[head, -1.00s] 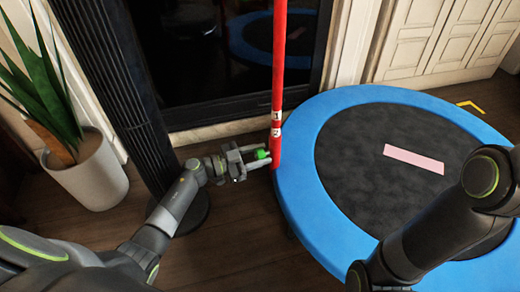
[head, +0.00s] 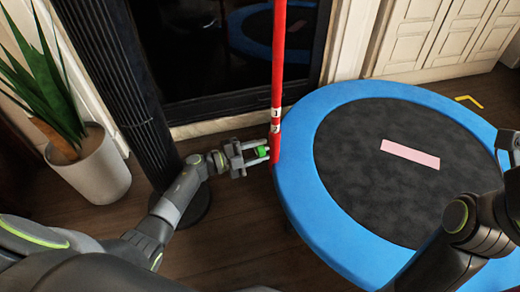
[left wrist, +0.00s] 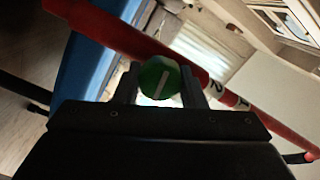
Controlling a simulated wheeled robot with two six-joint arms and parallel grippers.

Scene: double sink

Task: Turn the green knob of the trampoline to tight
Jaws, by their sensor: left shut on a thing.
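The trampoline has a blue rim (head: 292,205), a dark mat and a red upright pole (head: 278,60) with small white number marks. The green knob (head: 262,151) sits on the left side of the pole, low down. My left gripper (head: 259,153) is shut on the knob, one finger on each side.
A black tower (head: 120,80) on a round base stands left of the pole, close to my left arm. A potted plant (head: 95,170) is farther left. A pink strip (head: 410,154) lies on the mat. Dark glass is behind the pole.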

